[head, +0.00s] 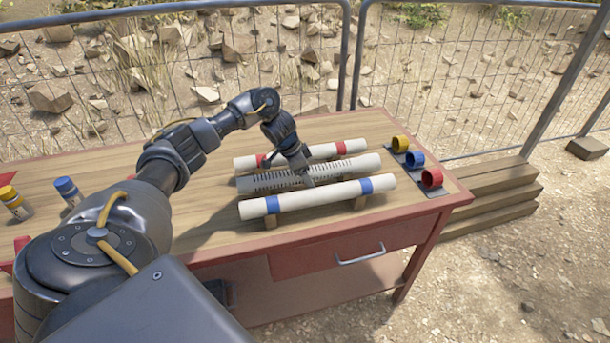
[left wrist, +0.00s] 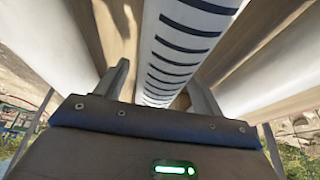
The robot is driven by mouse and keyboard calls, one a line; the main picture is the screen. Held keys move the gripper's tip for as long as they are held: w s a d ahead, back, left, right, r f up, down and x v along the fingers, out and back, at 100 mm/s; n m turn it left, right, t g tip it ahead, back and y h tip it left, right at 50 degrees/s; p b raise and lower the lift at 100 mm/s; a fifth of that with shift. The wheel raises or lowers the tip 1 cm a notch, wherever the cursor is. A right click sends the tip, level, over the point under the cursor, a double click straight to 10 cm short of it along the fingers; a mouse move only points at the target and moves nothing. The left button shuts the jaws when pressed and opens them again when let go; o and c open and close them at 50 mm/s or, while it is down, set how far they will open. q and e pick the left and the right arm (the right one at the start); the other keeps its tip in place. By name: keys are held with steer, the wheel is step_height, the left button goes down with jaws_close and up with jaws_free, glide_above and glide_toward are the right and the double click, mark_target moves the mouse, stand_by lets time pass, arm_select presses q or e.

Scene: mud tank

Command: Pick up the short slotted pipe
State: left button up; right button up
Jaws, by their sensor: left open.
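The slotted pipe (head: 350,167) is pale grey with rows of dark slots. It lies between two white pipes on the wooden workbench. My left gripper (head: 306,178) is over it, near its middle, pointing down. In the left wrist view the slotted pipe (left wrist: 188,38) runs between the two fingers of my open left gripper (left wrist: 158,82). One finger is on each side of it. I cannot tell whether the fingers touch it. My right gripper is not in view.
A red-banded pipe (head: 318,152) lies behind and a blue-banded pipe (head: 320,196) in front, both close by. Yellow (head: 400,143), blue (head: 414,159) and red (head: 432,178) rings stand at the right end. Bottles (head: 67,190) stand at the left. A fence (head: 350,55) runs behind.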

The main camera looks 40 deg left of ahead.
arm_select(q)
steer(key=c, duration=1.3)
steer(key=shift+r, duration=0.1)
